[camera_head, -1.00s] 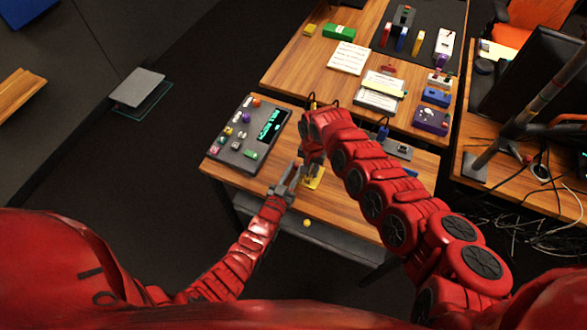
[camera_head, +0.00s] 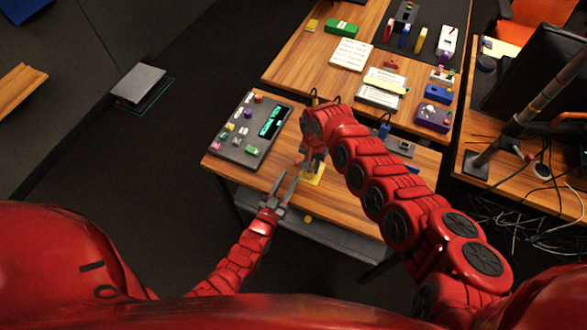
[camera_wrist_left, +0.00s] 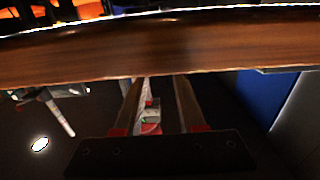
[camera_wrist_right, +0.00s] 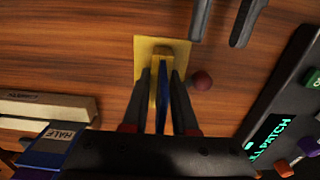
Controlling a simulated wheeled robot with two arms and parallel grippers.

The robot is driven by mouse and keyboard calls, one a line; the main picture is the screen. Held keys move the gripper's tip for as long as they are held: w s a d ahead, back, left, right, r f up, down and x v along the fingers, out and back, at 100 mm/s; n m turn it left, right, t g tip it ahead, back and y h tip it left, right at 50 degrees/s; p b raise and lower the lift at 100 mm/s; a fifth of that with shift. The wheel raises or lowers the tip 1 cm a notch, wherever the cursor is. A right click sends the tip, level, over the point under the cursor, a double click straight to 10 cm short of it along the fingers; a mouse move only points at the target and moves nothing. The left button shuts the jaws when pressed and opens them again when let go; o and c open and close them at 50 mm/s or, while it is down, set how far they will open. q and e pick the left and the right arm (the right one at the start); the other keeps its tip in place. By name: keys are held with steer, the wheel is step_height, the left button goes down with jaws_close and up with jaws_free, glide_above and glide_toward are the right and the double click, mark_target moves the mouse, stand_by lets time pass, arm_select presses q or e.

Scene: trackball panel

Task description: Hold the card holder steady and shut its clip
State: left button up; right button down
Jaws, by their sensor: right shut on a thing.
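The card holder (camera_head: 313,175) has a flat yellow base on the wooden table, under my right gripper. In the right wrist view its base plate (camera_wrist_right: 145,47) shows with a yellow upright and a thin blue piece (camera_wrist_right: 164,90). My right gripper (camera_wrist_right: 163,75) is shut on the upright part, a finger on each side. A dark red ball (camera_wrist_right: 202,80) sits beside the base; whether it belongs to the clip I cannot tell. My left gripper (camera_head: 281,180) is open and empty, left of the holder and apart from it. Its spread fingers also show in the left wrist view (camera_wrist_left: 158,80).
A dark panel (camera_head: 250,131) with a green display and several coloured pieces lies left of the holder. A blue item labelled HALF (camera_wrist_right: 55,145) is close by. A yellow ball (camera_head: 308,219) shows by the table's front edge. Bare wood lies in front of the panel.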

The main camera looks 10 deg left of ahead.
arm_select(q)
steer(key=v, duration=0.6)
steer(key=shift+s, duration=0.2)
